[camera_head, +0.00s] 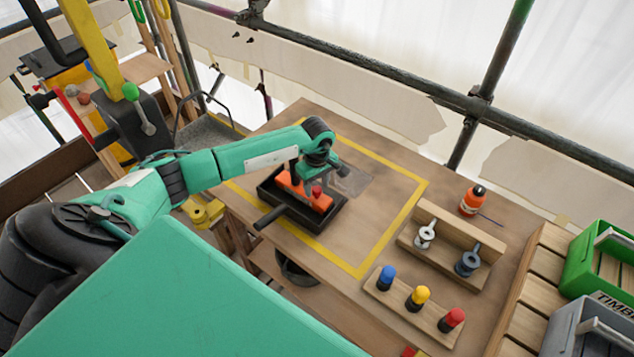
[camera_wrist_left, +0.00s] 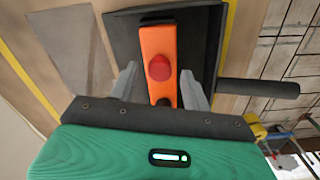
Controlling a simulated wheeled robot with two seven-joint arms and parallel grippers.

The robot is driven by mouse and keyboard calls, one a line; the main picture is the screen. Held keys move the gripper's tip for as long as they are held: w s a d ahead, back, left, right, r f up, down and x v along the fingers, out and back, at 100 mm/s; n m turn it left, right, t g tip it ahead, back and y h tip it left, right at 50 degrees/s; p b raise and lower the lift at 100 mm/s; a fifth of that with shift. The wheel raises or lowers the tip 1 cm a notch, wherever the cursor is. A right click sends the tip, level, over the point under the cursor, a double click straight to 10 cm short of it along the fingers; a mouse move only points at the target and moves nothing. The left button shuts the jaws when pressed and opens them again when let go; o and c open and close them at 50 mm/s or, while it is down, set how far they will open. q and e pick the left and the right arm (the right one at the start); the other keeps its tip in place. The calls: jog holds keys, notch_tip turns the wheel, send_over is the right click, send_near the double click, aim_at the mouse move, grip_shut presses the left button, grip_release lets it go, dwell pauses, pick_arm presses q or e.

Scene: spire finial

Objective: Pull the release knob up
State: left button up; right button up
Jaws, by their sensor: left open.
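An orange block (camera_head: 306,194) with a round red knob (camera_head: 317,191) lies in a black tray (camera_head: 268,196) on the wooden table. In the left wrist view the knob (camera_wrist_left: 159,67) stands on the orange block (camera_wrist_left: 157,37). My left gripper (camera_head: 316,178) is over the block, seen from the head. In the wrist view its two grey fingers (camera_wrist_left: 158,72) are apart, one on each side of the block and knob, with gaps visible. I cannot tell the exact height of the fingertips over the knob. My right gripper is not in view.
A wooden rack (camera_head: 445,248) with two spools stands to the right, with an orange bottle (camera_head: 472,200) behind it. A strip (camera_head: 412,312) with blue, yellow and red knobs is in front. The tray's dark handle (camera_head: 270,216) points toward me. Yellow tape frames mostly clear tabletop.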

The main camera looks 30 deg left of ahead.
pick_arm(q)
jog(key=shift+f, duration=0.4)
jog(key=shift+c, duration=0.5)
